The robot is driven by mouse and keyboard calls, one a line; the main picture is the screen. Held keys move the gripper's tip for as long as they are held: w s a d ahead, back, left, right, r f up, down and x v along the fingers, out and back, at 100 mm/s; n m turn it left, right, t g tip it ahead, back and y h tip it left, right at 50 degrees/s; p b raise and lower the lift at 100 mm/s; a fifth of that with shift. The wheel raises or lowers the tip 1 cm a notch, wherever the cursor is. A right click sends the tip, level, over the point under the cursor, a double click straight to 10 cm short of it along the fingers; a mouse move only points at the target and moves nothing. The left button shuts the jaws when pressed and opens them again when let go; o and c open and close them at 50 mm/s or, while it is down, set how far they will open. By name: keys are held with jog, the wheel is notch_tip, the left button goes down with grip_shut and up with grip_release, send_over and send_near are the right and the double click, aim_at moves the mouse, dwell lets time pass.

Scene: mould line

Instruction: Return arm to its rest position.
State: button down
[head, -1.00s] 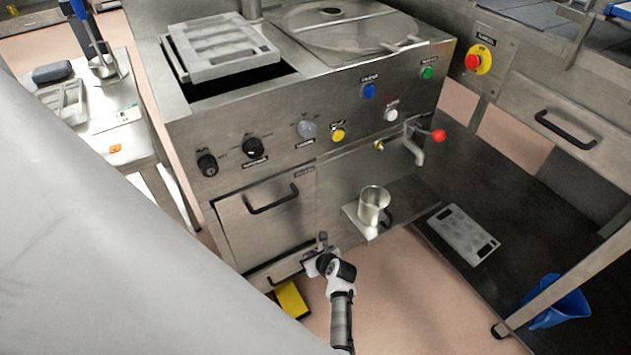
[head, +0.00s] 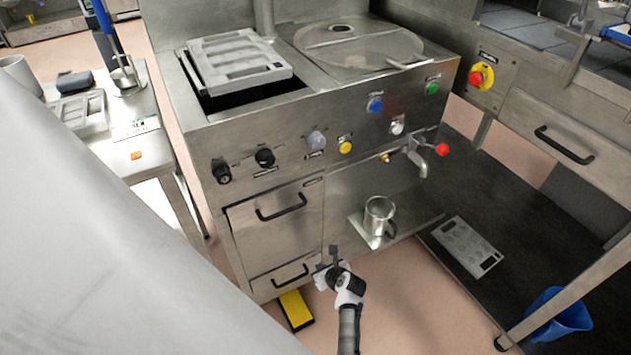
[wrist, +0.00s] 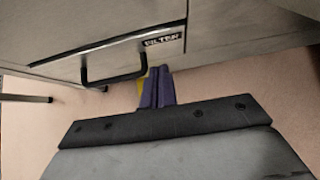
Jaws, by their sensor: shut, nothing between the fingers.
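My gripper (head: 328,266) is low in front of the steel machine, near the small lower drawer, in the head view. It is shut and empty. In the wrist view my gripper's fingers (wrist: 158,88) are together, just below the black handle (wrist: 115,58) of a drawer labelled "FILTER". The drawer looks closed. My arm reaches up from the bottom edge of the head view.
The steel machine (head: 285,150) has knobs, coloured buttons and a red-handled tap (head: 420,158). A metal jug (head: 379,214) stands on a shelf below the tap. A yellow pedal (head: 296,309) is on the floor by the gripper. A mould plate (head: 464,246) lies on the dark shelf at right, near a blue bin (head: 556,315).

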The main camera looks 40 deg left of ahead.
jog(key=p+v, duration=0.1)
jog(key=v, duration=0.8)
jog(key=shift+d, duration=0.25)
jog(key=shift+w+r, duration=0.1)
